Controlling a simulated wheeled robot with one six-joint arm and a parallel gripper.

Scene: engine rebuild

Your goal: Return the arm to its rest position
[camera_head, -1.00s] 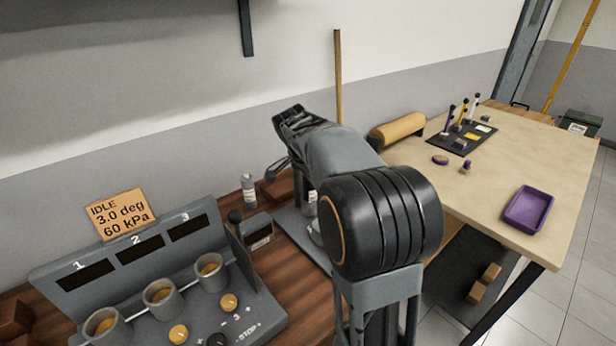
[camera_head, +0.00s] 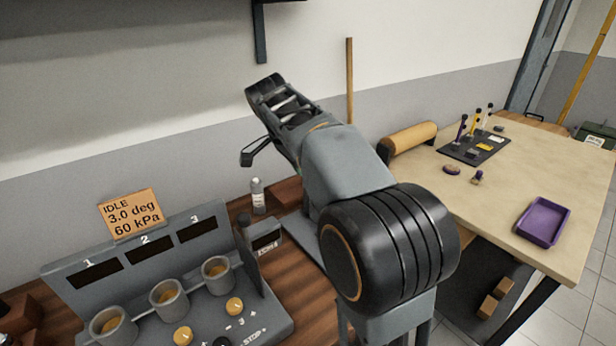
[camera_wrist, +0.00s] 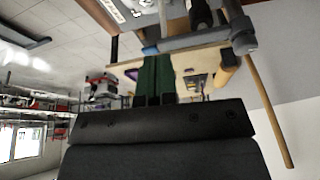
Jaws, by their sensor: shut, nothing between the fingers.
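My arm (camera_head: 345,165) fills the middle of the head view. Its large black ribbed joint is nearest, and its far end is raised up and to the left, in front of the wall. In the wrist view my gripper (camera_wrist: 157,58) shows as two dark green fingers lying side by side, shut and with nothing held. The fingertips are not clearly visible in the head view. The arm's far end is above the bench and appears clear of the things on it.
A grey test unit (camera_head: 140,262) with three cups stands at lower left, with an IDLE sign (camera_head: 130,214). A bottle (camera_head: 257,196) stands behind the arm. A pale table (camera_head: 480,205) at right carries a purple tray (camera_head: 543,222), a tan roll (camera_head: 408,137) and a black mat (camera_head: 462,153).

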